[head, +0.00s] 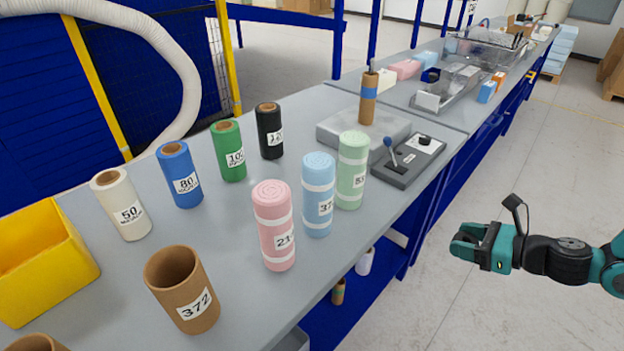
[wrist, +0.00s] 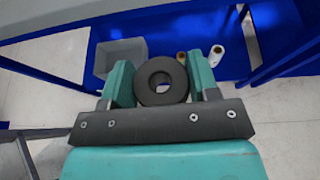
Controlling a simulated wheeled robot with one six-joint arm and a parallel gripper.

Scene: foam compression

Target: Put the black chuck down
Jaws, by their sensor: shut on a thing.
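The black chuck shows in the wrist view as a dark, thick ring (wrist: 145,88) with a round hole, seen end-on. It sits between the two teal fingers of my gripper (wrist: 161,84), which is shut on it. In the head view my teal gripper (head: 466,244) is at the right, out past the table's front edge and over the floor. There the chuck is hard to make out at the fingers.
The grey table (head: 240,220) carries labelled white, blue (head: 180,175), green and black rolls (head: 269,131), pink (head: 274,225), blue and green foam rolls, a cardboard tube (head: 181,290) and a yellow bin (head: 40,262). A grey bin (wrist: 121,58) stands on the blue lower shelf.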

